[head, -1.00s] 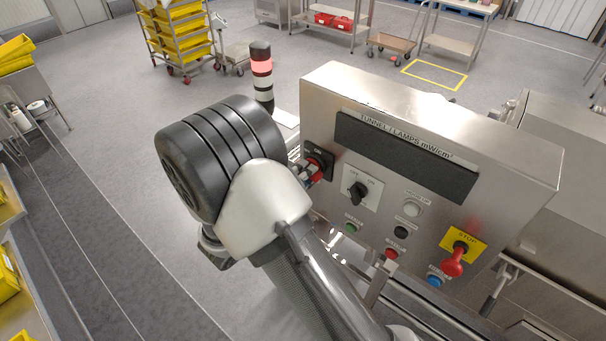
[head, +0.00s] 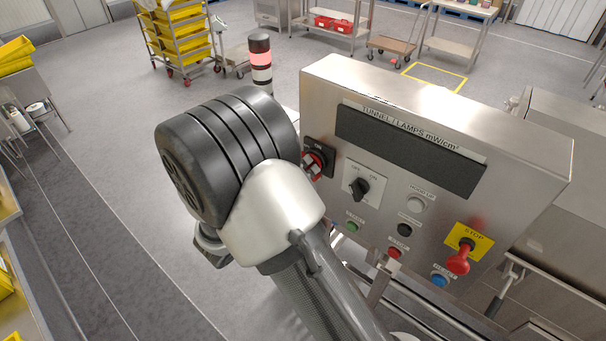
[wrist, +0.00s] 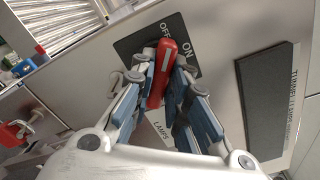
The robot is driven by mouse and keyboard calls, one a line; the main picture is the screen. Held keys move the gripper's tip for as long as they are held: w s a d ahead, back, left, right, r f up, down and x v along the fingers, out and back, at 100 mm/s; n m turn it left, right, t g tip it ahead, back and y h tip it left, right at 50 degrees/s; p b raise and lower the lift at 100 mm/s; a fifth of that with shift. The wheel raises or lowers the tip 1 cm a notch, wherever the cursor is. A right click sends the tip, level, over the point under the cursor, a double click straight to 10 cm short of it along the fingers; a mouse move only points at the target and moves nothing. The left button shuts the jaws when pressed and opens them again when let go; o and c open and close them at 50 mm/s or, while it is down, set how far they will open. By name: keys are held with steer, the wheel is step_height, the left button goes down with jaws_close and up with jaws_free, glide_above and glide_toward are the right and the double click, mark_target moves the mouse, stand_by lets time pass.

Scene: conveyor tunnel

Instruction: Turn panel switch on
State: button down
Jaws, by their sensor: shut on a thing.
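The red rotary switch handle (head: 316,163) sits on a black plate at the left end of the steel control panel (head: 480,120). In the wrist view, the red handle (wrist: 164,72) lies between the two blue-padded fingers of my gripper (wrist: 165,95), which is shut on it. The black plate (wrist: 130,46) carries the words OFF and ON beside the handle's top end. The handle's lower part is partly hidden by the fingers. In the head view, my wrist covers most of my gripper.
A black selector knob (head: 358,188), several push buttons and a red STOP knob (head: 459,262) on a yellow plate are on the same panel face. A dark display (head: 410,150) is above them. A signal lamp (head: 260,60) with a red-lit band stands behind.

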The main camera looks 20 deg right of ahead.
steer(key=shift+f+m+b, duration=0.1)
steer(key=shift+m+b, duration=3.6)
steer(key=shift+m, duration=1.5)
steer(key=c, duration=1.6)
jaws_free()
steer(key=shift+o, duration=0.2)
steer(key=shift+s+a, duration=0.1)
steer(key=v, duration=1.2)
